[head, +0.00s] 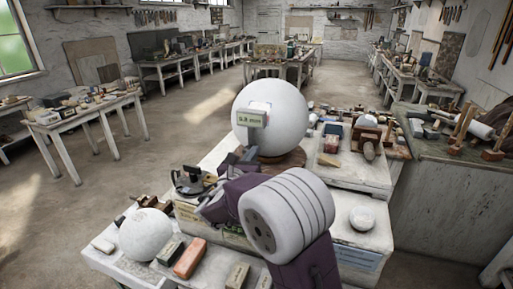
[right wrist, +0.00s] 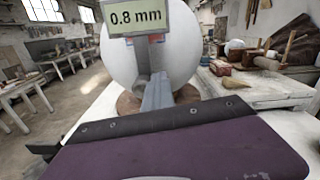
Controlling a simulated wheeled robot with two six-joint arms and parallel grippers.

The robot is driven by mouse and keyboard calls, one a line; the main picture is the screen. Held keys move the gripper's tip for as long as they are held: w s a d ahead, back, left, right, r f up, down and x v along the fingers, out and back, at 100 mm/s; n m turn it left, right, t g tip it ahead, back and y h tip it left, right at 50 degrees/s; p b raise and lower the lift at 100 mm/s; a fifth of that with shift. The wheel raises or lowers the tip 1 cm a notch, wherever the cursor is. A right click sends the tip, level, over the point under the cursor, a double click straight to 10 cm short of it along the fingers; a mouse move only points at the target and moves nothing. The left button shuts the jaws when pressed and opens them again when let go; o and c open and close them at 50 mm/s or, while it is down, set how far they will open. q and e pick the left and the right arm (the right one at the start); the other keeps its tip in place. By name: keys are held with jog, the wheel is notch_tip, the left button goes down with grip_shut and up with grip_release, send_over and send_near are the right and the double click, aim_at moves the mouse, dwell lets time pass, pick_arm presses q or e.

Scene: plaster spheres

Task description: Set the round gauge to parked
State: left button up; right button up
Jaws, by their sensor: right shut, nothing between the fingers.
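A pale box with a green display (head: 252,118) shows in front of a large white sphere (head: 285,100); I take it to be the round gauge. In the right wrist view the display (right wrist: 134,17) reads "0.8 mm", and the sphere (right wrist: 118,62) is behind it. My right gripper (head: 245,150) is shut and empty, just below the box and in front of the sphere; its fingers (right wrist: 152,60) point at the sphere. I cannot tell whether they touch the box. The box's underside and back are hidden. My left gripper is not in view.
The sphere rests on a round brown base (head: 290,158). A dark device (head: 190,180) stands left of my right arm. Cluttered plinths stand at right; open floor lies left.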

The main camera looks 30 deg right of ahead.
jog(key=shift+s+a+f+n+y, duration=0.2)
jog(key=shift+a+f, duration=0.4)
jog(key=shift+s+a+f+n+y, duration=0.15)
jog(key=shift+a+f+n+y, duration=0.05)
jog(key=shift+a+f, duration=0.4)
jog(key=o, duration=0.4)
jog(key=a, duration=0.3)
jog(key=s+a+r, duration=0.1)
jog(key=a, duration=0.1)
jog(key=shift+a+r, duration=0.1)
jog(key=shift+a, duration=0.25)
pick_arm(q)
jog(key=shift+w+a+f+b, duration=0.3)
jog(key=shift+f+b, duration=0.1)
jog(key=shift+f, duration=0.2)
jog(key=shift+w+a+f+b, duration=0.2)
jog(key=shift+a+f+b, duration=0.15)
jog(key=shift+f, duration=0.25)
pick_arm(e)
jog(key=s+d+v, duration=0.1)
jog(key=v, duration=0.6)
jog(key=shift+s+a, duration=0.2)
jog(key=shift+s, duration=0.25)
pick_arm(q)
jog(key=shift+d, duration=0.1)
pick_arm(e)
jog(key=shift+d, duration=0.1)
jog(key=shift+f, duration=0.25)
